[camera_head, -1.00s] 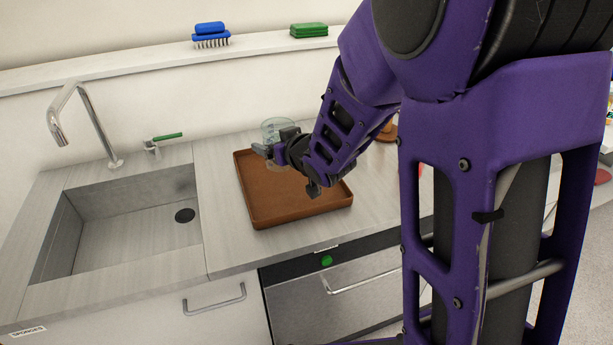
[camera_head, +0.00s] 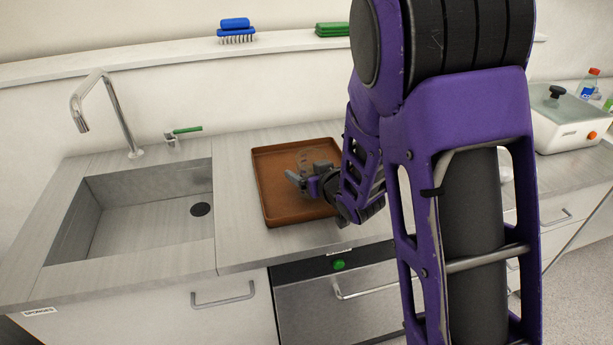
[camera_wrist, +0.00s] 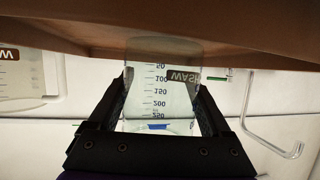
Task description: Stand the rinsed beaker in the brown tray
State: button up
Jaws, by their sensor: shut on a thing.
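The brown tray (camera_head: 290,221) lies on the counter to the right of the sink. My gripper (camera_head: 306,174) is over the tray and shut on the clear beaker (camera_head: 309,157), which looks upright. In the wrist view the beaker (camera_wrist: 160,95) sits between both fingers and shows a scale and a dark WASH label. The tray (camera_wrist: 70,25) fills the top of that view, and the beaker's end overlaps it. I cannot tell whether the beaker touches the tray floor. My arm hides the tray's right side.
A sink (camera_head: 150,225) with a tall tap (camera_head: 118,115) is at the left. Another clear labelled vessel (camera_wrist: 22,75) shows at the left of the wrist view. A blue brush (camera_head: 236,30) and green sponges (camera_head: 332,29) lie on the shelf. A white device (camera_head: 570,122) stands far right.

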jog(key=shift+f, duration=0.5)
jog(key=shift+f, duration=0.2)
jog(key=o, duration=1.5)
jog(key=shift+o, duration=0.2)
jog(key=shift+r, duration=0.1)
